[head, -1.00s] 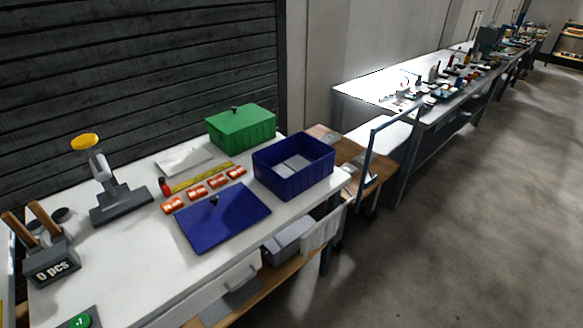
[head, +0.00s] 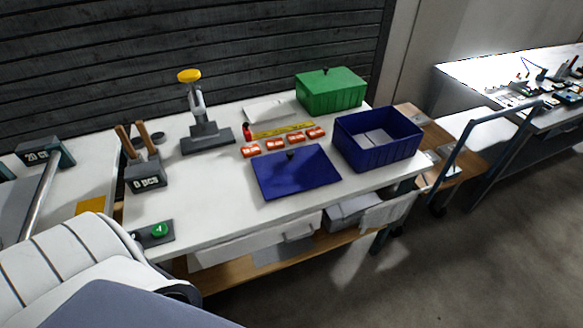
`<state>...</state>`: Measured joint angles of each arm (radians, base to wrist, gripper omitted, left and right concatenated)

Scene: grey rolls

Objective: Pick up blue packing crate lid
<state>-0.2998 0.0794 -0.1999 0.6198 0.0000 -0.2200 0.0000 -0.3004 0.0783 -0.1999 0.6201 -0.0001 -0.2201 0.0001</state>
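The blue packing crate lid (head: 297,174) lies flat on the white workbench (head: 215,208), with a small dark knob on its top near the far edge. The open blue crate (head: 377,148) stands to its right, with something pale inside. A part of my own white and grey body fills the lower left corner. Neither of my grippers shows in the head view, so their state is hidden.
Several orange-and-white packs (head: 275,145) and a yellow ruler (head: 283,130) lie behind the lid. A green lidded box (head: 330,90) stands at the back. A grey stand with a yellow top (head: 190,76), a tool holder (head: 146,174) and a green button (head: 159,230) are left. The bench front is clear.

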